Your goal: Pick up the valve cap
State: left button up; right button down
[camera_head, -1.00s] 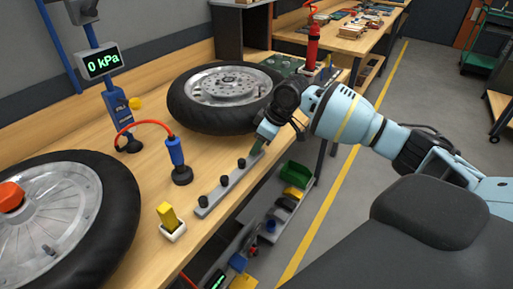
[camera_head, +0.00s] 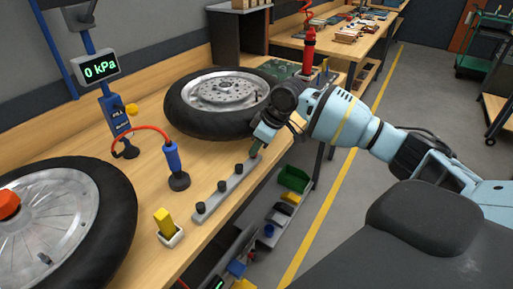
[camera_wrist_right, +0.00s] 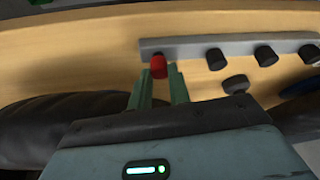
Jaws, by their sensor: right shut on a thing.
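A small red cap, the valve cap (camera_wrist_right: 158,66), sits at the end of a grey rail in the right wrist view. My right gripper (camera_wrist_right: 160,82) has its two green fingers on either side of this cap and is shut on it. The cap appears still at the rail, and I cannot tell whether it has lifted. In the head view my right gripper (camera_head: 256,149) points down at the far end of the rail (camera_head: 212,200), and the cap is hidden there. Several black caps (camera_wrist_right: 215,58) stand along the rail. My left gripper is not in view.
A wheel (camera_head: 218,103) lies beside my right gripper; another wheel (camera_head: 60,225) lies at the lower left. A blue-handled tool (camera_head: 173,158) with a red hose stands by the gauge (camera_head: 100,65). A yellow block (camera_head: 165,222) stands near the bench edge. Bins (camera_head: 293,178) sit below.

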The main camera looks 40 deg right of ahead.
jog(key=shift+r, duration=0.45)
jog(key=shift+s+r, duration=0.25)
jog(key=shift+r, duration=0.85)
jog(key=s+a, duration=0.3)
jog(key=s, duration=0.4)
jog(key=s+a+r+p, duration=0.1)
jog(key=s+a, duration=0.2)
jog(key=s, duration=0.4)
jog(key=shift+s+a+r, duration=0.15)
